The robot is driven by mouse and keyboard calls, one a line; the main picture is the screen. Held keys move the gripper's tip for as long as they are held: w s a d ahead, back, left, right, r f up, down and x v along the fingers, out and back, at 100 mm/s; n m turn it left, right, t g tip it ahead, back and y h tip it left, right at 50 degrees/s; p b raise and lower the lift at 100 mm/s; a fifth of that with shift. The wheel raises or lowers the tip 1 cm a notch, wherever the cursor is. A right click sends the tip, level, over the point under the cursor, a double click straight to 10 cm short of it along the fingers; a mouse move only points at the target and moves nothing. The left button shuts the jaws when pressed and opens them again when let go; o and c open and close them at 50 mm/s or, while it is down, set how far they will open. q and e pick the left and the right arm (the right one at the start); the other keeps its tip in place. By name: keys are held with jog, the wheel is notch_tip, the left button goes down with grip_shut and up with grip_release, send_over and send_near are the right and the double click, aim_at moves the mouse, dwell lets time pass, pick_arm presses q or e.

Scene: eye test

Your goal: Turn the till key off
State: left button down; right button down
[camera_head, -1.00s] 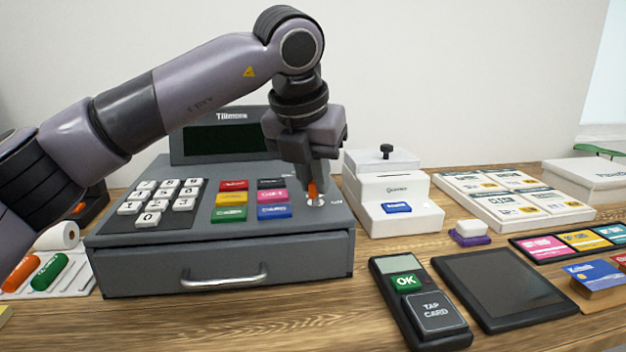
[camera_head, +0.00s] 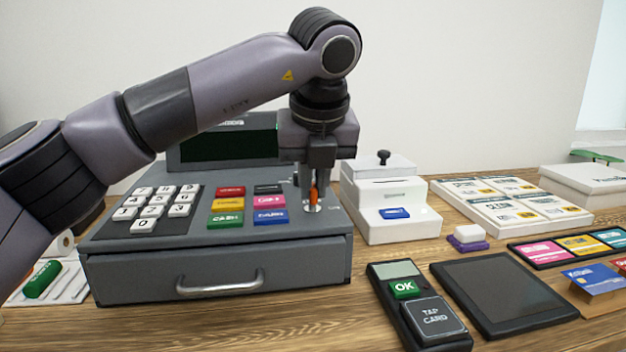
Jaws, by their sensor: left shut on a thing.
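The grey till (camera_head: 120,270) stands on the wooden counter with its drawer shut. The orange till key (camera_head: 314,195) sits upright in the round silver lock (camera_head: 312,208) at the right of the till's top. My left gripper (camera_head: 315,188) points down over the lock and is shut on the key. Its fingers hide part of the key, and I cannot read the lock's markings. My left arm covers part of the till's dark display (camera_head: 222,147). My right gripper is not in view.
A white printer-like box (camera_head: 390,215) stands close to the till's right. A card reader (camera_head: 420,305) and a black tablet (camera_head: 500,285) lie in front of it. Number keys (camera_head: 155,208) and coloured buttons (camera_head: 228,204) sit left of the lock. Bare wood shows in front of the drawer.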

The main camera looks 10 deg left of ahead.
pick_arm(q)
jog(key=shift+s+f, duration=0.1)
jog(key=shift+f, duration=0.1)
jog(key=c, duration=1.2)
grip_release()
jog(key=shift+o, duration=0.2)
jog(key=shift+r, duration=0.1)
jog(key=v, duration=0.7)
jog(key=shift+p, duration=0.4)
